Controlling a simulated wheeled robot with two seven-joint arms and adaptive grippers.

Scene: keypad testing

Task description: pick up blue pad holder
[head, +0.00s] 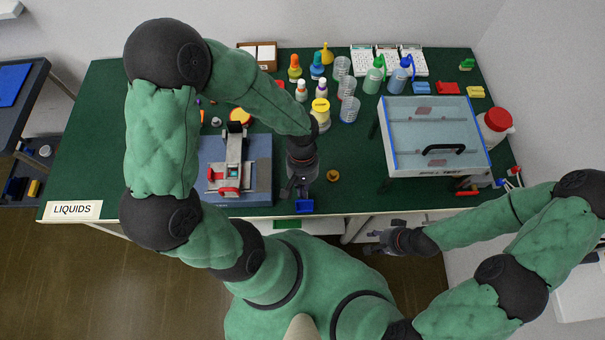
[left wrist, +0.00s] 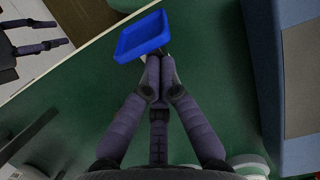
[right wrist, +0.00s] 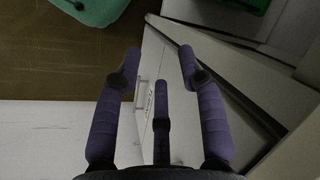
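The blue pad holder (head: 304,206) is at the table's front edge, just left of the picture's middle in the head view. In the left wrist view the pad holder (left wrist: 144,37) shows as a shallow blue tray at the fingertips. My left gripper (head: 303,191) has its fingers brought together at the tray's near side. The fingertips (left wrist: 160,68) appear shut on its small dark handle, which they mostly hide. My right gripper (head: 373,241) is in front of the table edge. In the right wrist view its fingers (right wrist: 160,62) are spread, with nothing between them.
A grey and red test machine (head: 230,165) stands on a blue-grey base left of my left gripper. A clear-topped box (head: 435,135) stands to the right. Bottles and beakers (head: 348,95) fill the back. A small orange-brown round thing (head: 333,176) lies nearby on the green table (head: 355,200).

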